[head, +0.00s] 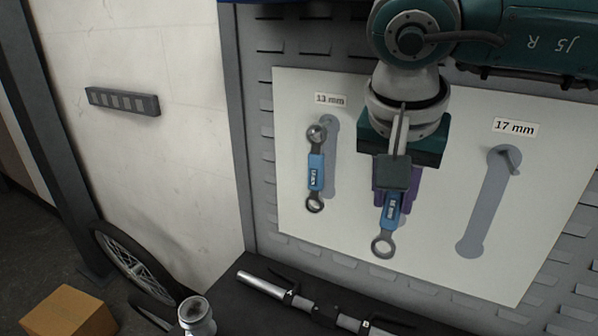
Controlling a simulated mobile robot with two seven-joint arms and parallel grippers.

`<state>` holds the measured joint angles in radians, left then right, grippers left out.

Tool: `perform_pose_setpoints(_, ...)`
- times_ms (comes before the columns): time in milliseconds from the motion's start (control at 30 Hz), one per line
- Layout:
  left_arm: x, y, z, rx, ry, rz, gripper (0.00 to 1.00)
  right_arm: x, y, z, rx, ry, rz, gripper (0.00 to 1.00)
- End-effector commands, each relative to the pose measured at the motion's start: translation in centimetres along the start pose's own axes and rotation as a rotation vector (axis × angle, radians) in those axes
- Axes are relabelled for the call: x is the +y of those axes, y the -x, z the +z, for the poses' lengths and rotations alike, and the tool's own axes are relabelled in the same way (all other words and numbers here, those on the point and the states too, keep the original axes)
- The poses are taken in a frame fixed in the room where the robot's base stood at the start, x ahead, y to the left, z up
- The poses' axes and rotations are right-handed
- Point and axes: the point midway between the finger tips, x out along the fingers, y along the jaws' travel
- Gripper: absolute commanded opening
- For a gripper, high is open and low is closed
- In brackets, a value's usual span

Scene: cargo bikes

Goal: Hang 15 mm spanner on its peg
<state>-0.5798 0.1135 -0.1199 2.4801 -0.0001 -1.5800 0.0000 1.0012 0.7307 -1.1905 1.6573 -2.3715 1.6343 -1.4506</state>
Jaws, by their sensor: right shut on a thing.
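A spanner with a blue grip (390,211) is held in my right gripper (391,187), shut around its upper part. Its lower ring end hangs free in front of the white board (450,220). The writing on its grip is too small to read surely. The gripper hides its upper end and the part of the board behind, including any peg there. Another blue-gripped spanner (315,172) hangs on the left under the 13 mm label (331,100). On the right, under the 17 mm label (515,128), a peg (509,157) stands out above a grey spanner outline (485,205). My left gripper is not in view.
A handlebar-like bar (263,286) with black parts lies on the dark bench below the board. A round metal part (196,314) stands at its left. A wheel (130,262) and cardboard box (69,311) are at lower left.

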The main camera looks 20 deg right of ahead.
Motion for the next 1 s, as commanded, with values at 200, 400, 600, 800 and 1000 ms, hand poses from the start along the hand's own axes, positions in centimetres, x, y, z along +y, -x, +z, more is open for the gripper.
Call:
perform_pose_setpoints(200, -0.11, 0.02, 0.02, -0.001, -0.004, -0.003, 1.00, 0.01, 0.03, -0.04, 0.001, -0.001, 0.000, 0.00)
perform_pose_setpoints(400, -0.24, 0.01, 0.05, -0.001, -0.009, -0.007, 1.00, 0.01, 0.03, -0.03, 0.001, -0.001, 0.000, 0.00)
perform_pose_setpoints(600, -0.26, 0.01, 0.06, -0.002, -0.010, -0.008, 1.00, 0.01, 0.02, -0.02, 0.001, -0.001, 0.000, 0.42)
perform_pose_setpoints(800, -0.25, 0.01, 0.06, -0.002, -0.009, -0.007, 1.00, 0.01, 0.02, -0.02, 0.001, -0.001, 0.000, 0.64)
perform_pose_setpoints(1000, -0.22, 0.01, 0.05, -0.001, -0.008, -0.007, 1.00, 0.02, 0.01, 0.01, 0.000, 0.000, 0.001, 0.64)
